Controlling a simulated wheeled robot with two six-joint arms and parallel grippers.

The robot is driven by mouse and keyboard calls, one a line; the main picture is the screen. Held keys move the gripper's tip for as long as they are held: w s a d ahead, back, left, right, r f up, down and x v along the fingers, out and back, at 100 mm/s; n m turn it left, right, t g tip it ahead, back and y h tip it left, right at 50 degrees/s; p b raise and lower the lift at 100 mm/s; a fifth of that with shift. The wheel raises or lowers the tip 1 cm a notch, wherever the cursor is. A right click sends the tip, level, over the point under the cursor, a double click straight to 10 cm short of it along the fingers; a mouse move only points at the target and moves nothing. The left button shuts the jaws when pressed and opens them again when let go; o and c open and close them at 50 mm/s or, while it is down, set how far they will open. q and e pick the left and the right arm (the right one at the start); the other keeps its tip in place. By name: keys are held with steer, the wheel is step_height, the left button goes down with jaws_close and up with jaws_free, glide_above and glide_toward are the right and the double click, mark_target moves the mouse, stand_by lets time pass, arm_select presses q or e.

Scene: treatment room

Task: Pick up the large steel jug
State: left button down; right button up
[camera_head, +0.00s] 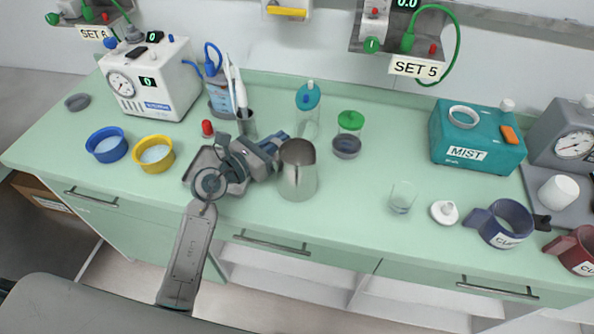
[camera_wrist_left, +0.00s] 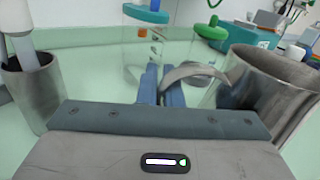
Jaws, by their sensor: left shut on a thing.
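The large steel jug (camera_head: 298,172) is upright near the front edge of the green counter, right of my left gripper (camera_head: 279,142). In the left wrist view the jug (camera_wrist_left: 268,85) stands at the right, with its curved handle (camera_wrist_left: 195,72) reaching left to my left gripper's blue fingers (camera_wrist_left: 160,88). The fingers are shut on the handle. The jug looks to be on or very close to the counter; a gap under it cannot be made out. My right gripper is not in view.
A steel cup with white-handled tools (camera_head: 246,124) stands behind my gripper. A teal-lidded bottle (camera_head: 308,112) and a green-lidded jar (camera_head: 350,122) stand behind the jug. A small glass (camera_head: 402,198) is to the right. The counter between jug and glass is clear.

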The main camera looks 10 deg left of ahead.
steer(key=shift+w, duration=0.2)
arm_select(q)
steer(key=shift+f, duration=0.1)
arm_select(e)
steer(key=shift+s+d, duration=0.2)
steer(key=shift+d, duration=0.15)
arm_select(q)
steer(key=shift+r, duration=0.2)
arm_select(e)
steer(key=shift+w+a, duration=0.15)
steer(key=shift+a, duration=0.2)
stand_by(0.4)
